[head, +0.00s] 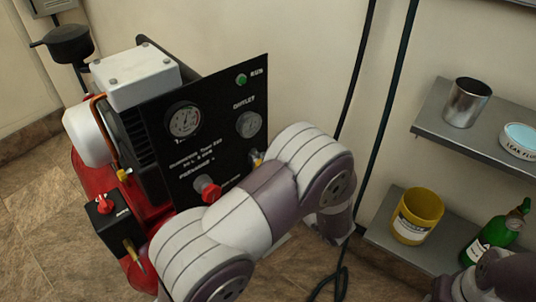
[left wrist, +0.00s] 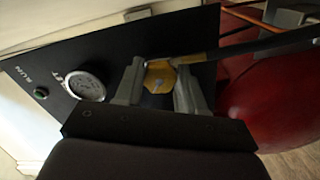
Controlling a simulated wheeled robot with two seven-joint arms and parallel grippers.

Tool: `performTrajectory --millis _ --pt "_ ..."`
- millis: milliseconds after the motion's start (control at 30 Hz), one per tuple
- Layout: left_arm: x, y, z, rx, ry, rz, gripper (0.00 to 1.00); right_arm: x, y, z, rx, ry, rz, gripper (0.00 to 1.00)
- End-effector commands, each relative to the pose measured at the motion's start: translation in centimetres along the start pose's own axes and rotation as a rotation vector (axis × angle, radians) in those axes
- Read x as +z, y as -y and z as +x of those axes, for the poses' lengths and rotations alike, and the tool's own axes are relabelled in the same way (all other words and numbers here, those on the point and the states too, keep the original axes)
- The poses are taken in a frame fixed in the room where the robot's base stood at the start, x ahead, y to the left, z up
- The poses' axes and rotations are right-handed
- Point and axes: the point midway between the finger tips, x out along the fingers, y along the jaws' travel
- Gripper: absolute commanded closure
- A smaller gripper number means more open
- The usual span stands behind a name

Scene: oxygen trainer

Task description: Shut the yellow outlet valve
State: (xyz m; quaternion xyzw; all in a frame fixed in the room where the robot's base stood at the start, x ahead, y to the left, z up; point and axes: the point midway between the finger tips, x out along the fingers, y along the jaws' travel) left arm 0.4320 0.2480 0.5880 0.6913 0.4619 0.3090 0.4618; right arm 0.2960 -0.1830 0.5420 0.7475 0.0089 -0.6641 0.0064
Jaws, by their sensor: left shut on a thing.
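The yellow outlet valve (left wrist: 160,77) is on the black front panel (left wrist: 45,70) of the machine, close to the outlet gauge. My left gripper (left wrist: 158,84) has one finger on each side of the valve's yellow knob and is shut on it. In the head view only a small bit of the yellow valve (head: 256,159) shows, beside my left arm, which covers the gripper. I cannot tell the valve's turn position. My right gripper is not in view.
The panel carries the outlet gauge (head: 248,124), another gauge (head: 184,121), a green run lamp (head: 241,79) and a red knob (head: 208,189). Shelves at right hold a metal cup (head: 467,102), yellow tub (head: 417,216) and green bottle (head: 494,236).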

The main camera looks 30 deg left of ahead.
Motion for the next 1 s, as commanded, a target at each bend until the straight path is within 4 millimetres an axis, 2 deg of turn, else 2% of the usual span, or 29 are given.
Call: performTrajectory --millis 33,500,700,1000 --pt "-0.3 -0.6 0.0 -0.002 0.000 0.047 0.91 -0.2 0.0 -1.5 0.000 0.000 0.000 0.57" --pt "-0.3 -0.2 0.0 -0.002 0.001 0.491 0.91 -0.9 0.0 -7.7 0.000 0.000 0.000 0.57" --pt "-0.3 -0.1 0.0 -0.002 0.001 0.660 0.91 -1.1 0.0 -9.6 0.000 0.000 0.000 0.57" --pt "-0.3 0.2 0.0 -0.002 0.002 0.843 0.91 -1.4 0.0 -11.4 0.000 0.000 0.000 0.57"
